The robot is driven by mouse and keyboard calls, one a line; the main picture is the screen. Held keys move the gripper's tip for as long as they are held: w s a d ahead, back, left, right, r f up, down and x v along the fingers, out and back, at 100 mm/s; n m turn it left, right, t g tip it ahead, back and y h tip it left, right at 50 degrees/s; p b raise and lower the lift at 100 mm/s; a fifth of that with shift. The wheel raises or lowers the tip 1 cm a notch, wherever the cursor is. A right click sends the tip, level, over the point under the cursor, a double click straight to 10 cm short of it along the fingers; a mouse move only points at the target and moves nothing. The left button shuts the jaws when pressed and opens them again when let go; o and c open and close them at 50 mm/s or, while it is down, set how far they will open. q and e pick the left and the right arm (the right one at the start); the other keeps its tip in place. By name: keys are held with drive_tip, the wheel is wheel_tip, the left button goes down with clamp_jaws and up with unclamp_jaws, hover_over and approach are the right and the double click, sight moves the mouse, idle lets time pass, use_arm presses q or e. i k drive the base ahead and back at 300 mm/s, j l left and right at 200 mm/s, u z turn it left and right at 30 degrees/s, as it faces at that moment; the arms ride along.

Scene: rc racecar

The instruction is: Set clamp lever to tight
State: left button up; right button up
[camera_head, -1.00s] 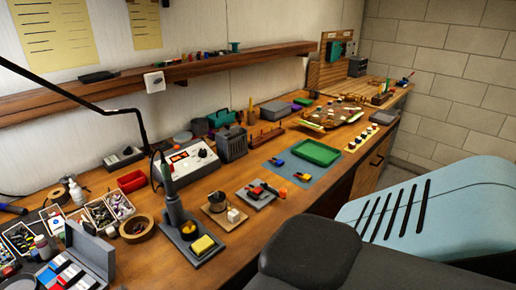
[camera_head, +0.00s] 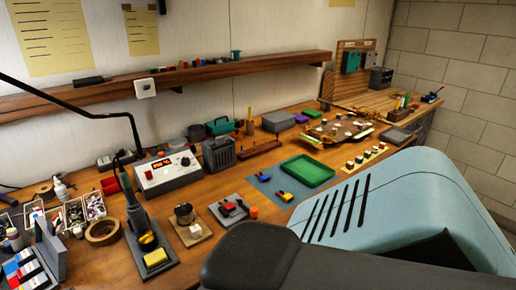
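I cannot pick out the clamp lever with certainty at this distance. A small grey plate (camera_head: 233,211) on the workbench carries a small red and dark fixture (camera_head: 229,208), which may be the clamp; its lever position is too small to tell. An orange knob-like piece (camera_head: 254,212) stands beside that plate at its right. Neither of my grippers is in view.
The wooden workbench (camera_head: 205,187) runs along the wall, crowded with a soldering station (camera_head: 167,171), a soldering iron stand (camera_head: 150,243), a green tray (camera_head: 307,170) on a blue mat (camera_head: 264,181), and an RC car chassis (camera_head: 338,130). A shelf (camera_head: 200,70) hangs above.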

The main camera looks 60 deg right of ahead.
sight(253, 212)
drive_tip(key=k+l+u, duration=0.2)
drive_tip(key=k+l, duration=1)
